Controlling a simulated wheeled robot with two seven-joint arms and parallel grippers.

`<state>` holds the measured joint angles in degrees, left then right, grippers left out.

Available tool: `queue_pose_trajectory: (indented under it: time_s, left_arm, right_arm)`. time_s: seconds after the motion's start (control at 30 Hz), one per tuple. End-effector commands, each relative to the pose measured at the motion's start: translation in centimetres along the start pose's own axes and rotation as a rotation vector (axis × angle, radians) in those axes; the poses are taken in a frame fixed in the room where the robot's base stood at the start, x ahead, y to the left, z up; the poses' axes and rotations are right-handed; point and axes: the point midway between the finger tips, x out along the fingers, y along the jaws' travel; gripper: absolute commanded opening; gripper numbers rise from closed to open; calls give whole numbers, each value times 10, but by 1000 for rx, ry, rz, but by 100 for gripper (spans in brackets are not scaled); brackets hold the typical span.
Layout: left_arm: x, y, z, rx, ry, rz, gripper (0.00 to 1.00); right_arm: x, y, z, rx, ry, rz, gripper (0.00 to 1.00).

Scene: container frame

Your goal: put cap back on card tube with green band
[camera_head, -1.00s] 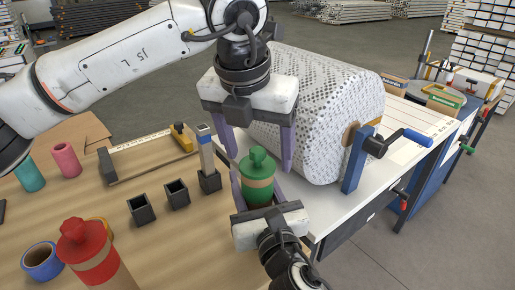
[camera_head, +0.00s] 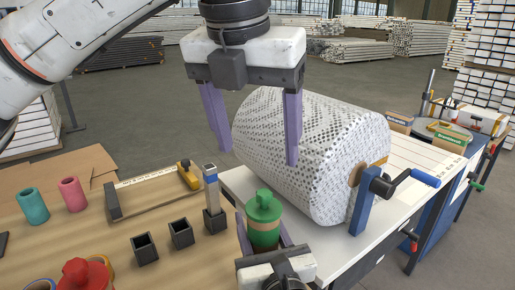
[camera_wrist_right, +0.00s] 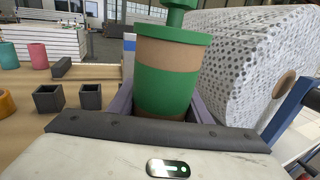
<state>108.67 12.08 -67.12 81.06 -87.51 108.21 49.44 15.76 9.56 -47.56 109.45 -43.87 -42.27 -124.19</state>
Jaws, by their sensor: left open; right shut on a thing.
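The card tube with the green band (camera_head: 262,239) stands upright at the right front edge of the bench. My right gripper (camera_head: 263,247) is shut around it from the near side. The wrist view shows the tube's green band (camera_wrist_right: 165,92) between its fingers. The green cap (camera_head: 264,207), with a knob, sits on the tube's top. In the wrist view the cap's rim (camera_wrist_right: 172,36) looks level and seated, with brown card below it. My left gripper (camera_head: 256,158) is open and empty above the cap, clear of it, fingers pointing down.
A large white perforated roll (camera_head: 310,150) on a crank stand is close behind and right. A red-capped tube (camera_head: 84,276) is at front left. Small black square cups (camera_head: 145,249), a blue-banded post (camera_head: 211,190) and teal and pink tubes (camera_head: 70,193) stand left.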

Motion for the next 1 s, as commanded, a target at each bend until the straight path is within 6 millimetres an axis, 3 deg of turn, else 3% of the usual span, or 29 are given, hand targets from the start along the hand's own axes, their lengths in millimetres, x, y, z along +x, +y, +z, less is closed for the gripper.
queue_pose_trajectory:
  time_s: [0.17, 0.2, 0.3, 0.67, 1.0]
  left_arm:
    - [0, 0, 0, 0, 0, 0, 71]
    - [0, 0, 0, 0, 0, 0, 71]
    - [0, 0, 0, 0, 0, 0, 71]
    - [1, 0, 0, 0, 0, 0, 71]
    - [2, 0, 0, 0, 0, 0, 71]
  right_arm:
    - [0, 0, -1, -1, 3, -1, 4]
    - [0, 0, -1, -2, 3, -1, 49]
    - [0, 0, -1, -1, 2, -1, 66]
    - [-5, 0, -1, -1, 2, 0, 66]
    - [-65, 0, -2, 0, 4, 1, 66]
